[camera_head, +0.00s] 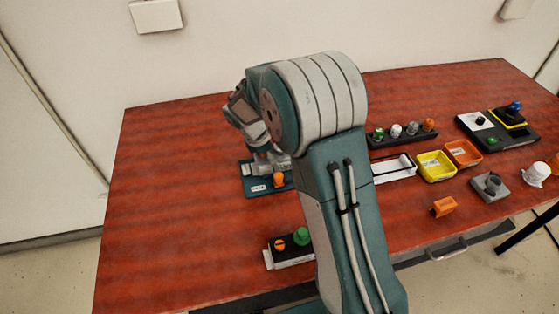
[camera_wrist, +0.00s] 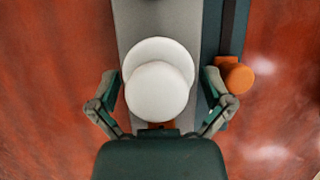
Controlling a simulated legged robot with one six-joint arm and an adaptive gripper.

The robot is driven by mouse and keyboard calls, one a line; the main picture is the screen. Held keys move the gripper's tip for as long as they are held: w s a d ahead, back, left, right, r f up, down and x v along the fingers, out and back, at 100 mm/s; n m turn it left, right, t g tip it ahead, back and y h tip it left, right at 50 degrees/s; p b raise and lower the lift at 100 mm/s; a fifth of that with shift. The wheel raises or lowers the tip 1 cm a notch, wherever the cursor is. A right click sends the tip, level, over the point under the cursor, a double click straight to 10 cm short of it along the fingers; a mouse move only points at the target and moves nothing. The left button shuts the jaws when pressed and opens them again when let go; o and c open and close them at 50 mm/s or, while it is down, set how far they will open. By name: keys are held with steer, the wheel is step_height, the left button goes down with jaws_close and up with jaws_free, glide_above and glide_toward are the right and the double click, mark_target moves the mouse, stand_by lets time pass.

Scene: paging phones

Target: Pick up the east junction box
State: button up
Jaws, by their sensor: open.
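My gripper (camera_wrist: 161,84) is open in the wrist view, with one finger on each side of a white round-topped thing (camera_wrist: 158,92). Gaps show between the fingers and this thing. It is above a grey strip (camera_wrist: 158,20) beside a teal base (camera_wrist: 222,45). In the head view my gripper is over a teal board (camera_head: 258,189) with a white label, left of the table's middle; my arm hides part of it. An orange knob (camera_head: 279,180) is on this board and also shows right of the fingers in the wrist view (camera_wrist: 238,78). I cannot tell which thing is the east junction box.
A dark block (camera_head: 290,257) with orange and green knobs is at the front. A yellow bin (camera_head: 436,165), an orange bin (camera_head: 463,153), a grey box (camera_head: 487,188) and a dark panel (camera_head: 497,128) are on the right. The table's left side (camera_head: 165,200) is clear.

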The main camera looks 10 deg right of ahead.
steer(key=shift+d+f, duration=0.1)
steer(key=shift+f, duration=0.15)
steer(key=c, duration=1.1)
steer(key=shift+o, duration=0.2)
steer(key=shift+r, duration=0.15)
